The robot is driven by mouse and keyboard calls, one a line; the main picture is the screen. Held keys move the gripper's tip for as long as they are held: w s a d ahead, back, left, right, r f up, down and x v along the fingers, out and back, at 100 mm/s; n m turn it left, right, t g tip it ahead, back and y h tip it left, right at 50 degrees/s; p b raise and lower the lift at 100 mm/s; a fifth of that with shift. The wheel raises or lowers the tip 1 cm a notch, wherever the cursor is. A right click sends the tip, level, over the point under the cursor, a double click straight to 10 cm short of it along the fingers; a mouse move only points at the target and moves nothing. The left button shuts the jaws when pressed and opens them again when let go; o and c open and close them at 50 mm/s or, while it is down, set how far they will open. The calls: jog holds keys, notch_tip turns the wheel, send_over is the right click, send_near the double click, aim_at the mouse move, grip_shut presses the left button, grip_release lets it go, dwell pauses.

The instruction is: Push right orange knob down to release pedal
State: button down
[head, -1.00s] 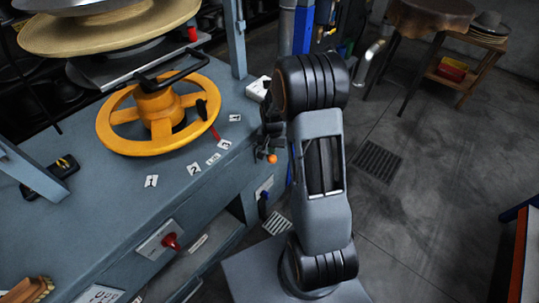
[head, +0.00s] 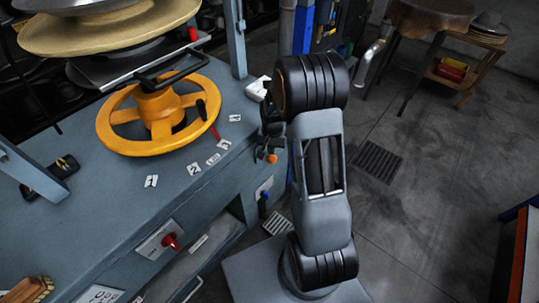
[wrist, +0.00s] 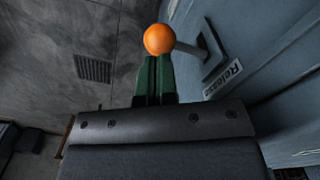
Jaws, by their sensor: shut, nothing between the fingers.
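The orange knob (head: 272,158) sits on the right end of the blue-grey bench, just below my gripper (head: 262,152) in the head view. My gripper is partly hidden there by my own arm. In the wrist view the orange knob (wrist: 158,39) is a round ball on a grey rod, beside a plate labelled "Release" (wrist: 223,78). My gripper's green fingers (wrist: 155,62) are together and empty, with their tips right at the knob's edge. I cannot tell whether they touch it. The pedal is not clearly visible.
A yellow handwheel (head: 158,113) stands on the bench top (head: 100,215), with several numbered tags near it. A red knob (head: 170,241) is on the bench front. A dark-handled lever (head: 262,204) is below the orange knob. Open floor (head: 420,220) lies to the right.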

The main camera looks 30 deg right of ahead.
aim_at(272, 158)
jog(key=shift+f, duration=0.15)
dwell(0.3)
jog(key=shift+f+b, duration=2.15)
jog(key=shift+f, duration=0.5)
jog(key=shift+r, duration=0.15)
notch_tip(272, 158, up, 8)
jog(key=p, duration=0.6)
